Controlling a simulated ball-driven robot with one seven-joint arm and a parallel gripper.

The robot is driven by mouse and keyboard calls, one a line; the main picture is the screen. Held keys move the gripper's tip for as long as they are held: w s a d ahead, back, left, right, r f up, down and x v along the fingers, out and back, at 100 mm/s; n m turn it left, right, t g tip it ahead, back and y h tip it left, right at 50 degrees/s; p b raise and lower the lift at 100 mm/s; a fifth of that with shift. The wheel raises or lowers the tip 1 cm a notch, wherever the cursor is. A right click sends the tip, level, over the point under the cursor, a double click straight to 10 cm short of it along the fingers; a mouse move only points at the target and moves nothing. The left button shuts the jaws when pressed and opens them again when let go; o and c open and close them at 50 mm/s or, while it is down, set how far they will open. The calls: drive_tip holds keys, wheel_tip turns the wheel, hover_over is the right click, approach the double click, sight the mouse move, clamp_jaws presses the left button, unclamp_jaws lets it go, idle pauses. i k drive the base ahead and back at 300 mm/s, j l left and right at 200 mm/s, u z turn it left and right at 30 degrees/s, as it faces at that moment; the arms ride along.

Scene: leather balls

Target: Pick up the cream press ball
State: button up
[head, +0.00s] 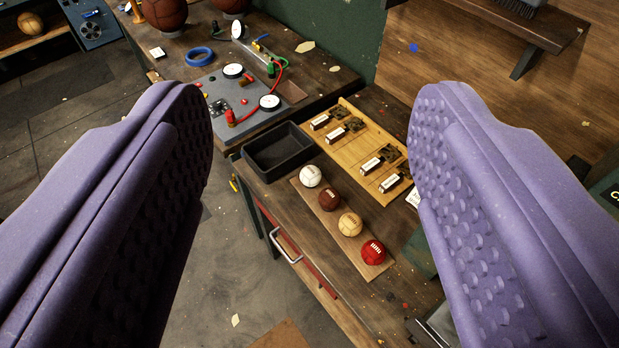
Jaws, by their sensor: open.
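Four small laced balls sit in a slanting row on a wooden board (328,217) on the bench. The farthest is a pale, white-to-cream ball (311,176). Then come a dark brown ball (329,199), a yellowish tan ball (350,223) and, nearest, a red ball (373,252). The two pale ones differ in tone; I cannot be certain which is the cream press ball. My gripper (312,115) is open and empty, its purple padded fingers wide apart at left and right. The balls show between the fingers, well beyond them and not touching.
A black open tray (280,152) stands just behind the row. A wooden rack with labelled slots (367,150) lies to the right. A grey panel with gauges and a red hose (240,103) is behind. A drawer handle (287,247) sticks out from the bench front.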

sight(311, 175)
drive_tip(key=i+j+z, duration=0.5)
drive_tip(key=i, duration=0.2)
drive_tip(key=i+j+z, duration=0.45)
drive_tip(key=i+j, duration=0.2)
drive_tip(key=j, duration=0.2)
